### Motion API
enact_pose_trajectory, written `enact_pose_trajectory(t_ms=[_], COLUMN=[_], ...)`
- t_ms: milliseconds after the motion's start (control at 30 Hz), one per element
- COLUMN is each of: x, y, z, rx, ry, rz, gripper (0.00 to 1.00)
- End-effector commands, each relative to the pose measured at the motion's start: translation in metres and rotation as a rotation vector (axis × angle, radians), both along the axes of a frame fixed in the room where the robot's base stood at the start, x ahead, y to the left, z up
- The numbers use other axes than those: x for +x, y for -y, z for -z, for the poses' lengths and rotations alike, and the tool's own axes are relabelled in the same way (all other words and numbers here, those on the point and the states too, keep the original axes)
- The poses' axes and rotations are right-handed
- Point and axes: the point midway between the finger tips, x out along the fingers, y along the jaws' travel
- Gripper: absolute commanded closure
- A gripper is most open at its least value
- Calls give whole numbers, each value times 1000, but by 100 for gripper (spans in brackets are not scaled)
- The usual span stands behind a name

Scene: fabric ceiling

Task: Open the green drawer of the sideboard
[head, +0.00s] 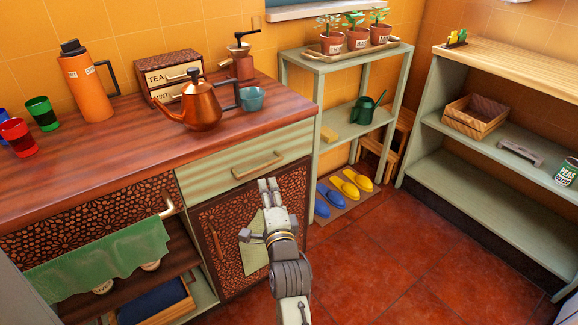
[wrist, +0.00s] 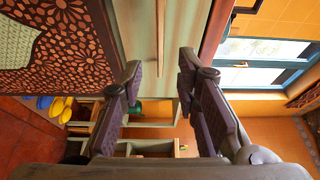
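The green drawer (head: 235,163) is a pale green striped front under the sideboard's (head: 130,125) wooden top, flush and shut. Its brass bar handle (head: 258,166) runs across the front. In the wrist view, turned on its side, the drawer front (wrist: 140,30) and handle (wrist: 160,35) stand upright in the picture. My gripper (head: 257,210) is open and empty in front of the sideboard, below the handle in the head view. In the wrist view my gripper (wrist: 160,80) has a finger either side of the handle's line. The fingertips look short of the handle, apart from it.
Below the drawer is a patterned door (head: 222,240) with a pale cloth (head: 253,250). A copper kettle (head: 200,108) and teal cup (head: 251,99) stand on top near the edge. A green shelf stand (head: 312,110) adjoins on the right. The red tiled floor (head: 375,260) is clear.

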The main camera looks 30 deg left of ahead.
Motion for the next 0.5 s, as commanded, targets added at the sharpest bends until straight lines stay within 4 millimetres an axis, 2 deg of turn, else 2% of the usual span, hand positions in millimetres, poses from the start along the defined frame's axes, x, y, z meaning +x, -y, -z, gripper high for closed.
enact_pose_trajectory(t_ms=[167,500], x=[15,59], y=[-16,-60], z=[-2,-3], rx=[1,1], ry=[-2,0], rz=[-2,-1], gripper=[71,71])
